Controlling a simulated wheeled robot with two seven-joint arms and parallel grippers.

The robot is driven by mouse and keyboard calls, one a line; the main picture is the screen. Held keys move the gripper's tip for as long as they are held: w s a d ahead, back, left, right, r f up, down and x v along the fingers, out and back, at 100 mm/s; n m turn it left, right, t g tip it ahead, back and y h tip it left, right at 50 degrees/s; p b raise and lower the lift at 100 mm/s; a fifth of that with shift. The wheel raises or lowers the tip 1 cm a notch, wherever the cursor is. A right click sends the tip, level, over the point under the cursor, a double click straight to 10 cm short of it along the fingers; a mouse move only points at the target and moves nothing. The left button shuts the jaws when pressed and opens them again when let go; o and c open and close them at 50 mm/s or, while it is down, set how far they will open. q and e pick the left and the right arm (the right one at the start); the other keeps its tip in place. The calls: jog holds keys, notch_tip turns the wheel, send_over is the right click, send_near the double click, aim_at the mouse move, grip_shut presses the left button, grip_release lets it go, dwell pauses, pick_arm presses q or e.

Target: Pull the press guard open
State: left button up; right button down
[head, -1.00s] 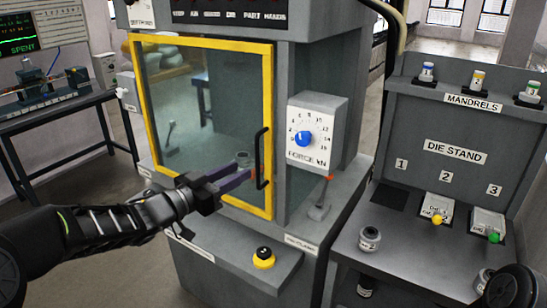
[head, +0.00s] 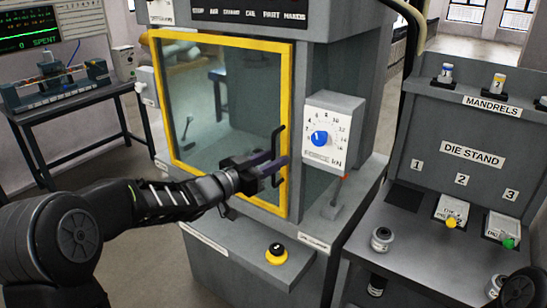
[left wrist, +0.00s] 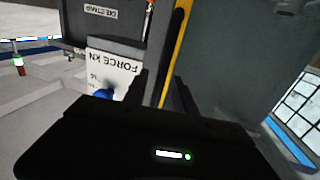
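The press guard is a clear panel in a yellow frame (head: 291,85) on the front of the grey press, and it looks closed. Its black upright handle (head: 276,138) is on the right side of the frame. My left gripper (head: 273,166) is at the handle's lower half, with its purple-tinted fingers reaching past it. In the left wrist view, the two dark fingers (left wrist: 160,92) are apart, with the black handle (left wrist: 174,40) and yellow frame edge between or just beyond them. Contact with the handle cannot be told. My right gripper is not in view.
Right of the guard is the force dial box (head: 330,130) with a blue knob. A yellow-and-black button (head: 276,254) sits on the ledge below. The die stand (head: 470,150) is at right, and a bench with a monitor (head: 40,40) at left.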

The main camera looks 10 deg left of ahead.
pick_arm(q)
jog(key=shift+d, duration=0.1)
grip_shut()
dwell(0.3)
dwell(1.1)
